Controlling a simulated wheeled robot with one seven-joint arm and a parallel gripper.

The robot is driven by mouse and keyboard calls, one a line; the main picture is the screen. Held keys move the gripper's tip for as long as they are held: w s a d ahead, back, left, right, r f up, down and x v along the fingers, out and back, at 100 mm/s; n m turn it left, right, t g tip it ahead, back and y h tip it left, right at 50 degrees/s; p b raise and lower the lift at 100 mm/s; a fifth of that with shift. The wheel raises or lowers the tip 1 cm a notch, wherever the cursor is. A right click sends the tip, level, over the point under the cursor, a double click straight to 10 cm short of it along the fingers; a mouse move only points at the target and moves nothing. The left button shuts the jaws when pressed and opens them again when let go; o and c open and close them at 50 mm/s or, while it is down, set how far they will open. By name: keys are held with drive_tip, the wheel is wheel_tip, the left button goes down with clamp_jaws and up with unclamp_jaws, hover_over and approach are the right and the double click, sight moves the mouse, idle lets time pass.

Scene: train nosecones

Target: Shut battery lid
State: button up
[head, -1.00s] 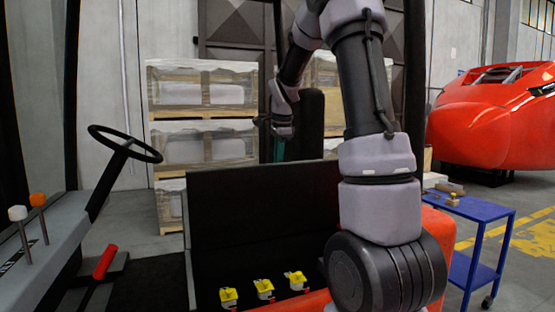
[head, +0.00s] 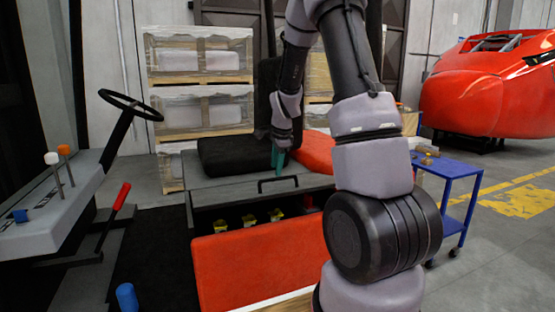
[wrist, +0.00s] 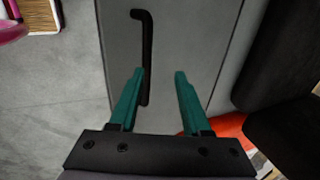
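The battery lid (head: 225,186) is a grey panel carrying a black seat cushion (head: 235,154). It is tilted down low over the battery compartment (head: 205,222), with a dark gap under its front edge. A black bar handle (head: 278,184) sits near that edge and also shows in the wrist view (wrist: 147,55). Several yellow-topped battery parts (head: 249,220) show through the gap. My gripper (head: 279,160) is above the lid, behind the handle. In the wrist view its teal fingers (wrist: 159,76) are apart with nothing held; the left one is close beside the handle. Contact with the lid cannot be told.
A red front panel (head: 260,262) stands below the compartment. A steering wheel (head: 130,104) and a red-handled lever (head: 121,196) are at left. A blue cart (head: 450,170) stands at right. Wrapped crates (head: 200,110) are behind.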

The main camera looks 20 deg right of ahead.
drive_tip(key=v, duration=1.1)
